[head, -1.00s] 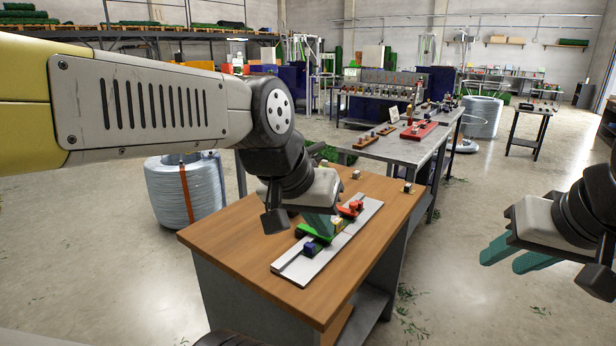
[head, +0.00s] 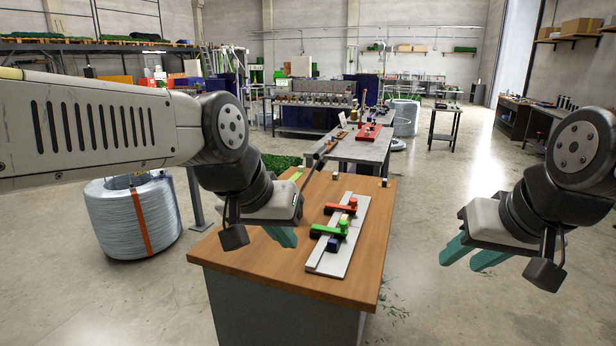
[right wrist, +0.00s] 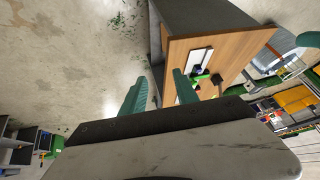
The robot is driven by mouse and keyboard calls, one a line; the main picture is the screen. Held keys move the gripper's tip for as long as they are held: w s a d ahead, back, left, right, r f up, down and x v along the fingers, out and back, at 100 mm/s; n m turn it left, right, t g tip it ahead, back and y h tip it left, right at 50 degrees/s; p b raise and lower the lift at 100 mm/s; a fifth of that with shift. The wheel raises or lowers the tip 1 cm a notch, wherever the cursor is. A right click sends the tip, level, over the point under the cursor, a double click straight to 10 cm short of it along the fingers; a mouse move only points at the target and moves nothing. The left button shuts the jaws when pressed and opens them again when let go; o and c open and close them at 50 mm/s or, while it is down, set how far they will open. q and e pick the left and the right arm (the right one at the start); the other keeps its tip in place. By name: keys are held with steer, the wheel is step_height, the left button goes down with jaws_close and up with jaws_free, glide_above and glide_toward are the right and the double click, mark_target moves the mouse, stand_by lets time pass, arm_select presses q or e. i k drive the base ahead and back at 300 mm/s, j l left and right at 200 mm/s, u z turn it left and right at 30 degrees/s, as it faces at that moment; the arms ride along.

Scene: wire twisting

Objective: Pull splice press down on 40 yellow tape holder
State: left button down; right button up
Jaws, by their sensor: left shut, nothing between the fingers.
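A pale plate fixture (head: 324,262) lies on the wooden-top bench. It carries a red lever-like part (head: 340,209), a green lever-like part (head: 326,231), a small yellow block (head: 343,217) and a blue block (head: 333,245). I cannot tell for certain which part is the splice press. My left gripper (head: 282,237) is shut and empty, with teal fingers above the bench, left of the plate and apart from it. My right gripper (head: 470,254) is open and empty, over the floor to the right of the bench. Its two separated fingers show in the right wrist view (right wrist: 160,92).
The wooden bench top (head: 250,262) has bare room left of the plate. Small blocks stand near its back edge. A grey table (head: 372,150) with a red fixture (head: 368,132) stands behind. A wire coil (head: 132,215) stands on the floor at the left.

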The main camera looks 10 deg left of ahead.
mark_target(321, 162)
steer(key=j+z, duration=0.25)
steer(key=j, duration=1.35)
steer(key=k, duration=0.6)
